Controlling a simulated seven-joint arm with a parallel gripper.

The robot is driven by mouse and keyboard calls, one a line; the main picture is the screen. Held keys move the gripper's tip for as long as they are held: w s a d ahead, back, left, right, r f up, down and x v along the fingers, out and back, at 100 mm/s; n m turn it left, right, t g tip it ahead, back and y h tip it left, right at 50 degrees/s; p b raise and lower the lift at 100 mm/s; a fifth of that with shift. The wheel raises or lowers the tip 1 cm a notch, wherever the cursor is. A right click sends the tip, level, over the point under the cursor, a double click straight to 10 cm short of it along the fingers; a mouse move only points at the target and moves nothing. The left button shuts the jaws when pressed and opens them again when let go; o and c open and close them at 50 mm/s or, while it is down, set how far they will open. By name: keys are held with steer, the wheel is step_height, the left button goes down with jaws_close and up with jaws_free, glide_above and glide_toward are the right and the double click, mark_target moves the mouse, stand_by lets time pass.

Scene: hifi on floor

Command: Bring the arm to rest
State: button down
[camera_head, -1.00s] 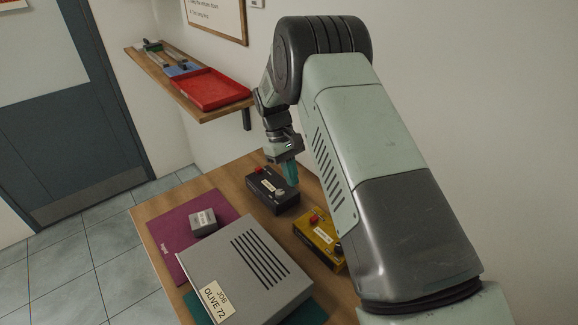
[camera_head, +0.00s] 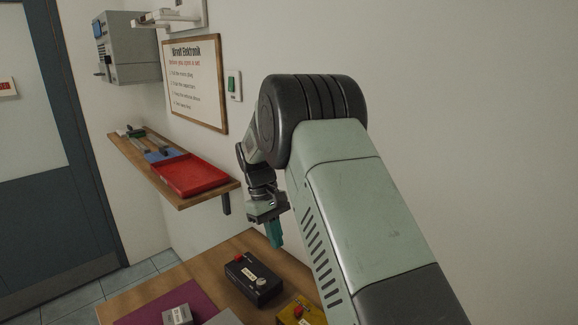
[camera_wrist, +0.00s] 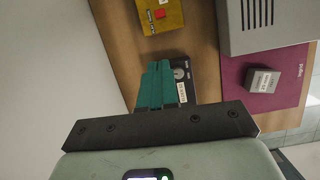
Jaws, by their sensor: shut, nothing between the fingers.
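My gripper (camera_head: 274,236) points down above the back of the wooden table, its teal fingers shut together with nothing between them. In the wrist view the shut fingers (camera_wrist: 160,86) cover part of the black box. The black box (camera_head: 252,279), with a red button and a silver knob, stands on the table below and left of the fingers, apart from them in the head view.
A yellow box (camera_head: 303,312), a small grey block (camera_head: 178,315) on a magenta mat (camera_head: 150,311) and a large grey case (camera_wrist: 268,24) are on the table (camera_head: 118,303). A wall shelf (camera_head: 150,172) with a red tray (camera_head: 190,176) is left of my gripper.

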steer(key=s+d+r+m+t+y, duration=0.1)
steer(key=s+d+r, duration=0.25)
steer(key=r, duration=0.35)
steer(key=s+d+r+m+t, duration=0.1)
steer(key=s+d+r, duration=0.25)
steer(key=r, duration=0.35)
steer(key=s+d+r+m+t+y, duration=0.1)
steer(key=s+d+r+m+t, duration=0.1)
steer(key=s+r, duration=0.4)
steer(key=s+d+r+m+t, duration=0.1)
steer(key=s+d+m+t, duration=0.1)
steer(key=s, duration=0.7)
steer(key=s+d+r+m+t, duration=0.1)
steer(key=s+d, duration=0.3)
steer(key=s, duration=0.5)
steer(key=shift+s+d+r+m+t, duration=0.2)
steer(key=shift+s+r+m+t, duration=0.2)
steer(key=shift+r+t, duration=0.1)
steer(key=c, duration=1.8)
jaws_free()
steer(key=shift+w, duration=0.1)
